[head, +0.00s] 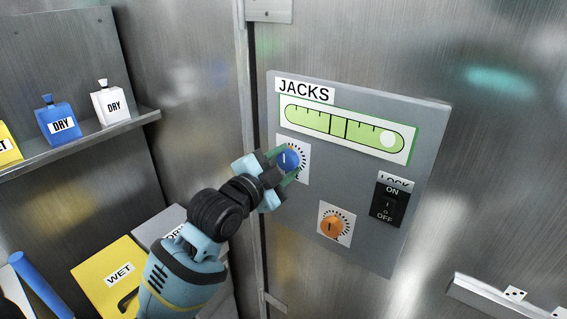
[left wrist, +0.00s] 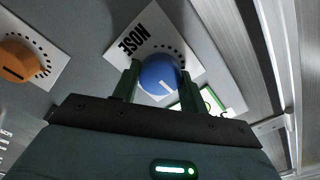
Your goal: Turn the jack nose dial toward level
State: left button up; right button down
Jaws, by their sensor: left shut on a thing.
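The jacks panel (head: 350,240) is a grey plate on the metal wall. The blue nose dial (head: 289,160) sits at its upper left on a white label, which reads NOSE in the left wrist view. My left gripper (head: 284,163) is shut on this dial, with one finger on each side of it; the dial also shows between the fingers in the left wrist view (left wrist: 159,76). A white mark shows on the dial face. The green level vial (head: 344,127) is above, with its pale bubble (head: 389,139) near the right end, outside the centre lines. My right gripper is out of view.
An orange dial (head: 333,227) is below and right of the blue dial. A black lock switch (head: 388,204) marked ON and OFF is at the panel's right. A shelf (head: 85,137) with bottles and a yellow WET box (head: 108,276) stand left.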

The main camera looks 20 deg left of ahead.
pick_arm(q)
jog(key=n, duration=0.5)
jog(key=shift+n, duration=0.3)
jog(key=n, duration=0.4)
jog(key=shift+n, duration=0.3)
jog(key=n, duration=0.9)
jog(key=shift+a, duration=0.1)
jog(key=o, duration=1)
jog(key=v, duration=0.7)
jog(key=shift+s+a, duration=0.15)
jog(key=shift+s, duration=0.2)
